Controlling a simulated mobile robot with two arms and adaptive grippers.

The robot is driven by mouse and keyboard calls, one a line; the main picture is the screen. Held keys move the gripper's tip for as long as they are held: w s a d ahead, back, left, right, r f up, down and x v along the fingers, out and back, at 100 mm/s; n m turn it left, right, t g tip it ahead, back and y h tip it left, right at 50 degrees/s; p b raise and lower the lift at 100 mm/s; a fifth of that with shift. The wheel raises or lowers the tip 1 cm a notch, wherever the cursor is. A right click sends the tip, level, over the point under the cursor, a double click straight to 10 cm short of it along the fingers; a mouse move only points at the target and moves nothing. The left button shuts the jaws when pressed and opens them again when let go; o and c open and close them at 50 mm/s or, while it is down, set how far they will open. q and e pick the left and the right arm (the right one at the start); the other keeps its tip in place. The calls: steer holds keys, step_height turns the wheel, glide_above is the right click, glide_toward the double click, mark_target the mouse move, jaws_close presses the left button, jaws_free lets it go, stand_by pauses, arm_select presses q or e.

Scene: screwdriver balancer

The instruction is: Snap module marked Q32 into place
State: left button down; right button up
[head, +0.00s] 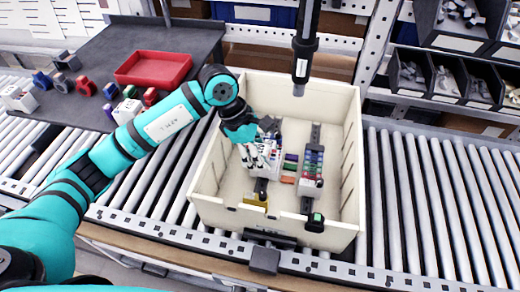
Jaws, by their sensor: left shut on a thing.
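My left gripper (258,160) reaches down into the cream open-topped box (341,205) on the roller conveyor, over the left one of two dark rails. It is shut on a small module; the fingers hide most of it, and no Q32 marking can be read. White and coloured modules (290,168) sit in a row beside the gripper. A second row of modules (312,165) sits on the right rail (316,131). I cannot tell whether the held module touches the left rail. My right gripper is not in view.
A dark tool (304,45) hangs above the back of the box. A dark table (110,60) at the left holds a red tray (153,69) and several loose coloured modules. Parts bins (445,80) stand at the back right. The rollers (440,200) right of the box are clear.

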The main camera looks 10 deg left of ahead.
arm_select(q)
steer(key=b, duration=0.6)
glide_above(260, 190)
step_height(260, 190, down, 10)
steer(key=shift+f, duration=0.25)
steer(key=shift+f+b, duration=0.75)
steer(key=shift+f, duration=0.1)
steer(key=shift+f+b, duration=0.35)
steer(key=shift+b, duration=0.2)
